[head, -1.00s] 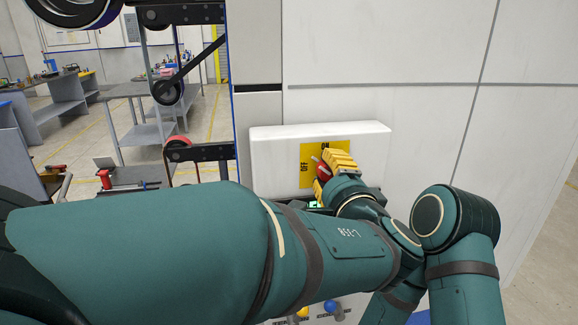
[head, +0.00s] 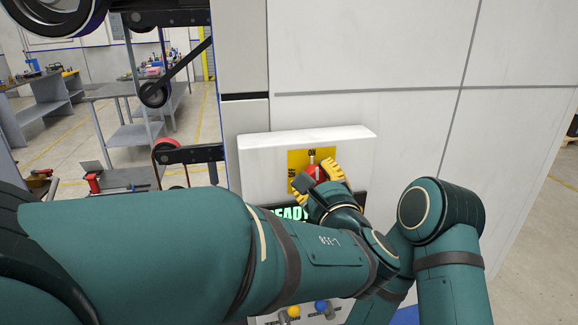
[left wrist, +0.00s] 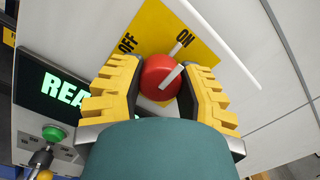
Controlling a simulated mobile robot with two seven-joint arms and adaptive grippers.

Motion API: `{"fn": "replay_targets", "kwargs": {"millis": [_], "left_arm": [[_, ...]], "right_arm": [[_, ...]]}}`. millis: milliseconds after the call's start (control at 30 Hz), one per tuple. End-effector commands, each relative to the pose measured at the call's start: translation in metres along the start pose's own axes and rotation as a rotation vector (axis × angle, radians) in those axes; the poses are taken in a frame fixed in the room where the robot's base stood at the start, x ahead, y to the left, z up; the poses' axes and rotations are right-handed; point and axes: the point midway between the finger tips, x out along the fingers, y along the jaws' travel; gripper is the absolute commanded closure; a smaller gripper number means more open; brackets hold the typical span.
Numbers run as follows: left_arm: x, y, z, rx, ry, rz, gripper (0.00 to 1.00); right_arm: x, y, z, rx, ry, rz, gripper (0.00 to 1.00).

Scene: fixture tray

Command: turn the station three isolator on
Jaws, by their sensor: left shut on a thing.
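The isolator is a red round knob (left wrist: 160,77) with a white line, on a yellow plate (left wrist: 205,45) marked OFF and ON. In the left wrist view the knob's white line points up and right, roughly parallel to the white mark beside ON. My left gripper (head: 322,178) is shut on the knob, with its yellow ribbed fingers on either side in the left wrist view (left wrist: 160,90). In the head view the knob (head: 314,172) shows between the fingers below ON. A dark screen (left wrist: 60,85) shows green letters, with READY legible in the head view. My right gripper is not in view.
The plate sits on a white panel (head: 255,150) on a pale wall. Below are yellow (head: 293,312) and blue (head: 322,306) knobs. A green button (left wrist: 53,133) lies below the screen. Black belt-and-wheel parts (head: 155,94) stand left of the panel.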

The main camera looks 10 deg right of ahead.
Motion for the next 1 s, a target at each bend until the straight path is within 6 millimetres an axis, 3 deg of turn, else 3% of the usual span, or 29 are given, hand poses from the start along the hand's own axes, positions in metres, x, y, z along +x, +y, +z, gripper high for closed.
{"fn": "replay_targets", "kwargs": {"millis": [700, 733, 800, 833, 1000], "left_arm": [[0.0017, -0.0003, 0.0034, 0.075, -0.006, -0.003, 1.0], [0.0017, -0.0004, 0.0035, 0.075, -0.006, -0.003, 0.59], [0.0016, -0.0002, 0.0031, 0.075, -0.006, -0.003, 0.34], [0.0015, -0.0002, 0.0029, 0.075, -0.005, -0.003, 0.3], [0.0008, -0.0003, 0.0017, 0.076, -0.002, -0.003, 0.3]], "right_arm": [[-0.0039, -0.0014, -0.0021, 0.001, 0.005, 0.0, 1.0], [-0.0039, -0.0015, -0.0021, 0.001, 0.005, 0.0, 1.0], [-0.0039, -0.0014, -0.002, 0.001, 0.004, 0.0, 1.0], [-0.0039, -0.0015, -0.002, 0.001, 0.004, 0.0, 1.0], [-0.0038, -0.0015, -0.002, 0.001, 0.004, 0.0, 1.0]]}}
